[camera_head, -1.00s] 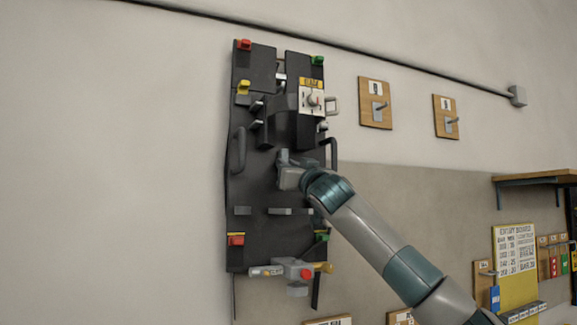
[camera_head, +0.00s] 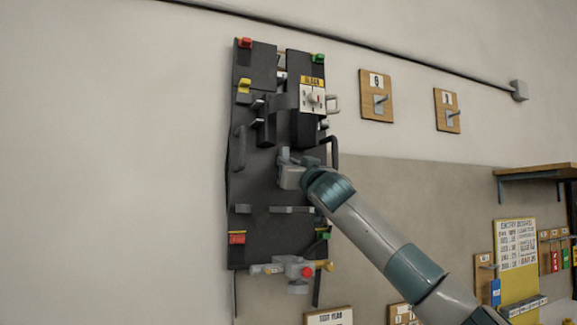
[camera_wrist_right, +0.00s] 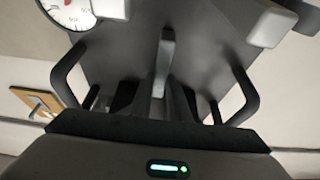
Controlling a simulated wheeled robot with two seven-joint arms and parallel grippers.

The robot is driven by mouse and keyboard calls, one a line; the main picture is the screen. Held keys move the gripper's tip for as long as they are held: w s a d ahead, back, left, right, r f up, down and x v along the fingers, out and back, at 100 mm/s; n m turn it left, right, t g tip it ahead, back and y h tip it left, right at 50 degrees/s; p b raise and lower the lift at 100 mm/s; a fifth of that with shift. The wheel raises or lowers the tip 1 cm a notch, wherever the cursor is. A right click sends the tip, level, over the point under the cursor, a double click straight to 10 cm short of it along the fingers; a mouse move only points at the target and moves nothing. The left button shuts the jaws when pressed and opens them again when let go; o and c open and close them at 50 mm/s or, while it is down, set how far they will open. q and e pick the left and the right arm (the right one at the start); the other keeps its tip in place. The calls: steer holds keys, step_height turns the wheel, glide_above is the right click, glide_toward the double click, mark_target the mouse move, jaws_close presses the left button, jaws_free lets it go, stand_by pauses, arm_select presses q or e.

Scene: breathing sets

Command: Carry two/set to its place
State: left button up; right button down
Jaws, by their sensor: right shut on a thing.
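The set is a tall dark grey back plate (camera_head: 262,185) with red, yellow and green clips, side handles and a grey valve block at its lower end. It hangs nearly upright in the left half of the head view. My right gripper (camera_head: 291,170) is shut on the set near its middle; the arm hides part of its right edge. In the right wrist view, the plate (camera_wrist_right: 205,60) fills the top, with a black handle on each side. My right gripper's dark fingers (camera_wrist_right: 152,98) are close together at a grey bar. My left gripper is not in view.
Two wooden hook boards (camera_head: 376,98) (camera_head: 447,111) are on the wall right of the set, their hooks empty. A wooden shelf (camera_head: 537,171) and a lettered board (camera_head: 516,245) are at the far right. A dark cable (camera_head: 370,63) runs along the upper wall.

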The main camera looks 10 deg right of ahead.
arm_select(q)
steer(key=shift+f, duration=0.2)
arm_select(e)
steer(key=shift+s, duration=0.2)
stand_by(0.5)
steer(key=c, duration=1.9)
jaws_free()
steer(key=shift+o, duration=1.4)
steer(key=shift+s+r, duration=0.1)
steer(key=shift+s, duration=0.05)
arm_select(q)
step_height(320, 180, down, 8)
steer(key=b, duration=0.8)
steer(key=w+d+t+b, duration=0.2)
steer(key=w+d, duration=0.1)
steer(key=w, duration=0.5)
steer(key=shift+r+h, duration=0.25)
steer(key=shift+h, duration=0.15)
arm_select(e)
steer(key=v, duration=1.7)
steer(key=shift+s, duration=0.2)
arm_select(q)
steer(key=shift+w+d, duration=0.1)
